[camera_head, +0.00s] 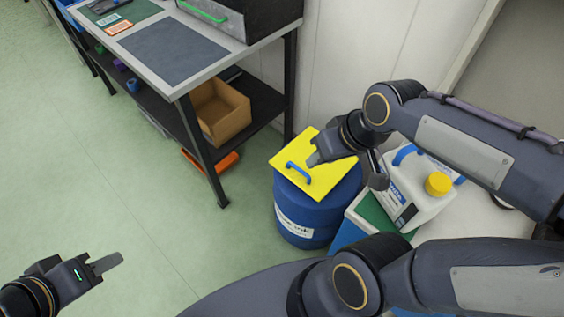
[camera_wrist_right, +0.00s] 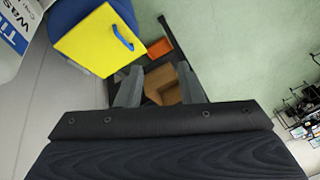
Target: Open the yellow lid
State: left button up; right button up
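The yellow lid (camera_head: 325,172) is a flat square plate lying on top of a blue barrel (camera_head: 310,215). A blue handle (camera_head: 299,173) stands on the lid's left part. My right gripper (camera_head: 316,157) is over the lid in the head view, close to the handle. In the right wrist view its fingers (camera_wrist_right: 159,86) are spread with nothing between them. The lid (camera_wrist_right: 88,42) and handle (camera_wrist_right: 122,36) lie left of and beyond the fingers there. My left gripper (camera_head: 106,263) is low at the left over the floor; its finger opening cannot be made out.
A workbench (camera_head: 170,50) with a lower shelf holding a cardboard box (camera_head: 217,112) stands behind left. The floor at left is clear.

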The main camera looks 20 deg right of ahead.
jog(key=w+d+f+n+g+h+b, duration=0.2)
jog(key=w+f+b, duration=0.3)
jog(key=w+f, duration=0.35)
jog(key=n+g+h+b, duration=0.1)
jog(key=n+h+b, duration=0.2)
jog(key=b, duration=0.2)
send_near(298, 168)
jog(key=x, duration=0.8)
jog(key=shift+b, duration=0.4)
grip_shut()
